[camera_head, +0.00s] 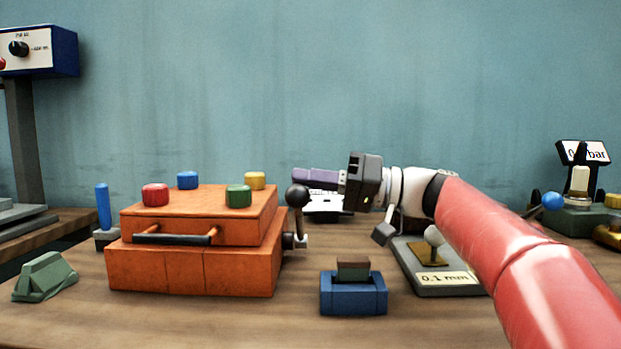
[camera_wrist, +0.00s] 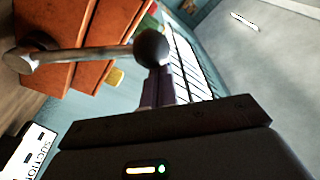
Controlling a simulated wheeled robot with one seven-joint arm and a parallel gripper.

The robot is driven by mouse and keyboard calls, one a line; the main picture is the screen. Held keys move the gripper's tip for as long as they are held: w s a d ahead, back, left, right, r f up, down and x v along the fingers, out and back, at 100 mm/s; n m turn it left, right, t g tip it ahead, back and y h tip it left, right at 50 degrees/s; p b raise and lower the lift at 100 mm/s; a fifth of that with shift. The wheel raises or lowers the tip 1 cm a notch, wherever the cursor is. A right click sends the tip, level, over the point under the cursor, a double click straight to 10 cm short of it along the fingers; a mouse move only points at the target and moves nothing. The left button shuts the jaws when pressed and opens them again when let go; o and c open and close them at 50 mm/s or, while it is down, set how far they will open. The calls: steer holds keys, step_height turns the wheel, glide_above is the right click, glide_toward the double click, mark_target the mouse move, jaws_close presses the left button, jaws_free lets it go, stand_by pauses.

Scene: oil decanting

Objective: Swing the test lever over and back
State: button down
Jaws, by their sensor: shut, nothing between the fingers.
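The test lever (camera_head: 298,217) stands roughly upright on the right side of an orange box (camera_head: 190,268), with a dark ball knob (camera_head: 297,195) on top. In the wrist view the lever's metal shaft (camera_wrist: 85,57) runs from the left to the ball (camera_wrist: 151,47). My gripper (camera_head: 298,174) comes in from the right with its purple fingers shut and empty, just above and beside the knob. In the wrist view my fingertips (camera_wrist: 160,73) are right by the ball, which partly covers them. I cannot tell whether they touch it.
The box carries several coloured knobs and a dark front handle (camera_head: 175,237). A blue block holder (camera_head: 353,296) stands in front, and a plate labelled 0.1 mm (camera_head: 452,281) lies under my arm. A green wedge (camera_head: 45,278) is at left. Bare table lies in front.

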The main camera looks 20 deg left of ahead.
mark_target(305, 201)
steer(key=shift+n, duration=0.7)
steer(key=s+f+b, duration=0.1)
steer(key=b, duration=0.2)
steer(key=s+f+b, duration=0.1)
steer(key=s+b, duration=0.1)
steer(key=b, duration=0.2)
steer(key=shift+s+d+f, duration=0.2)
steer(key=shift+d+f, duration=0.2)
